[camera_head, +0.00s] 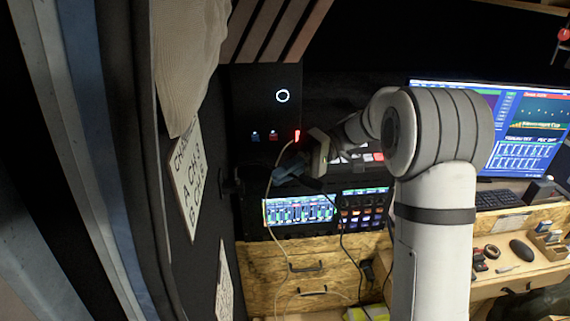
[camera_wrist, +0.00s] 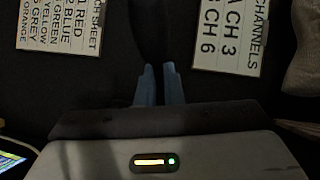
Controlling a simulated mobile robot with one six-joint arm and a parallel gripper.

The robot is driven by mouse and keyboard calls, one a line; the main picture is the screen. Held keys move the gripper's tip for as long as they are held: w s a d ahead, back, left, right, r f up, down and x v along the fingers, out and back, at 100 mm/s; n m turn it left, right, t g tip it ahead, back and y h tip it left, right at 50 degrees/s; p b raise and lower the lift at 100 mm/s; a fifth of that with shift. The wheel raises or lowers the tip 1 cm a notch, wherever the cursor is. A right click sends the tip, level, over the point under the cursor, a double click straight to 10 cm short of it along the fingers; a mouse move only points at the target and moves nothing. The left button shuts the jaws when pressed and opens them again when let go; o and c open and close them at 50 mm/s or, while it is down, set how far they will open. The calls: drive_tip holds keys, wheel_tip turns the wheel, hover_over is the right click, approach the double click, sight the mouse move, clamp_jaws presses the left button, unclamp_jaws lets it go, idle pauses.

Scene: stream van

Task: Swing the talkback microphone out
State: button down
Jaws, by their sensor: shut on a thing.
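My gripper (camera_head: 282,172) is at the left of the console, pointing toward the dark side wall. In the wrist view its two blue-grey fingers (camera_wrist: 160,82) are close together, with a dark slim thing (camera_wrist: 153,42) at and beyond their tips. This looks like the talkback microphone, but it is black on black and its outline is hard to make out. In the head view a small dark fitting (camera_head: 228,181) stands on the side wall, left of the gripper. I cannot tell how far the microphone is swung.
A channels card (camera_head: 187,177) hangs on the side wall, with a patch sheet (camera_wrist: 60,22) beside it in the wrist view. A lit mixer screen (camera_head: 299,210) sits below the gripper. Cables (camera_head: 272,225) hang before the wooden drawers (camera_head: 300,266). Monitors (camera_head: 530,125) stand at right.

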idle(0.3)
drive_tip(key=c, duration=1.6)
unclamp_jaws()
drive_tip(key=shift+a, duration=0.15)
drive_tip(key=shift+o, duration=0.2)
